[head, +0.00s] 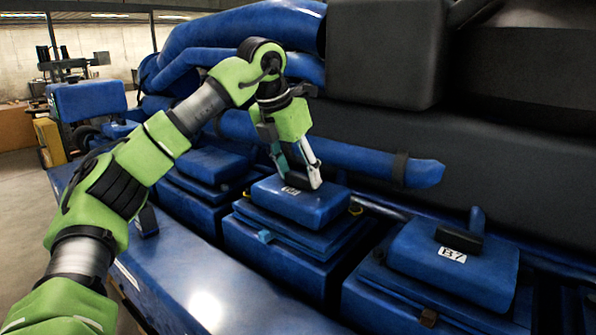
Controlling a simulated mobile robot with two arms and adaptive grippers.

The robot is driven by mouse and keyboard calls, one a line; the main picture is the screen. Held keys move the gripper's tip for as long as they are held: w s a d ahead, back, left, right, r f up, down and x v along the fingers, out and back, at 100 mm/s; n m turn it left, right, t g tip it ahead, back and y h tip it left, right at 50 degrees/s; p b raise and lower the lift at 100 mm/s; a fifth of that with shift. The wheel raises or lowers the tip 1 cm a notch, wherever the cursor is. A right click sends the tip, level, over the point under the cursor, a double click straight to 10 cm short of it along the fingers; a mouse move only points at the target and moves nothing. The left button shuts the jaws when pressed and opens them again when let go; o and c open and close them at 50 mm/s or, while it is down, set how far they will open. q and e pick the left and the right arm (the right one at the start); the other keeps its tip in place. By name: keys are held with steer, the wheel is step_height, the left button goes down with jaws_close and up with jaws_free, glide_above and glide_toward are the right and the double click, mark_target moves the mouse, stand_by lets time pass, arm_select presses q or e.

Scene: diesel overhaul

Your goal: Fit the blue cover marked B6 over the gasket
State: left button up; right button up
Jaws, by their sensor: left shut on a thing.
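The blue cover (298,204) is a low block with rounded edges and a small white label, partly hidden by a fingertip, so I cannot read it surely. It is over the middle engine housing (270,254); I cannot tell whether it rests fully or sits slightly above. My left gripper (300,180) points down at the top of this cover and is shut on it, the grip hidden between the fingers. The gasket does not show. My right gripper is not in view.
A blue cover marked B7 (455,266) with a black handle sits on the housing at the right. Another blue cover (211,165) is at the left. A thick blue pipe (370,162) and a large dark block (386,52) lie behind.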

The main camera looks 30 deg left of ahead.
arm_select(q)
steer(key=shift+f+b, duration=0.35)
steer(key=shift+f, duration=0.15)
stand_by(0.7)
steer(key=o, duration=1.4)
steer(key=v, duration=1.2)
